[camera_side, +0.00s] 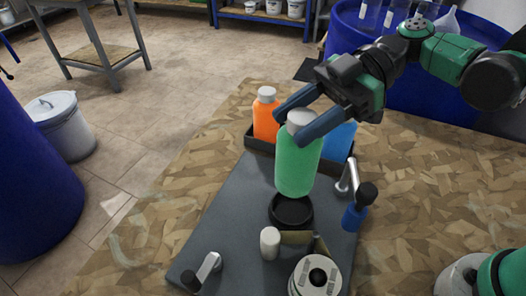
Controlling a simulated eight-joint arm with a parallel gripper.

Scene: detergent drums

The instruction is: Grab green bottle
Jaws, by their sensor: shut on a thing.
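The green bottle (297,167) has a white cap and is upright in the middle of the side view. My gripper (298,120) comes in from the upper right, with its two blue fingers shut around the top of the bottle near the cap. The bottle's base appears above and slightly behind a round black holder (291,210) on the dark grey board (237,215). From this single view I cannot tell exactly how large the gap to the board is.
An orange bottle (266,117) and a blue bottle (340,141) stand in a black tray (258,143) behind the green one. A metal lever with a black knob (367,193), a small white cylinder (270,242) and a white spool (315,276) are close by on the board.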

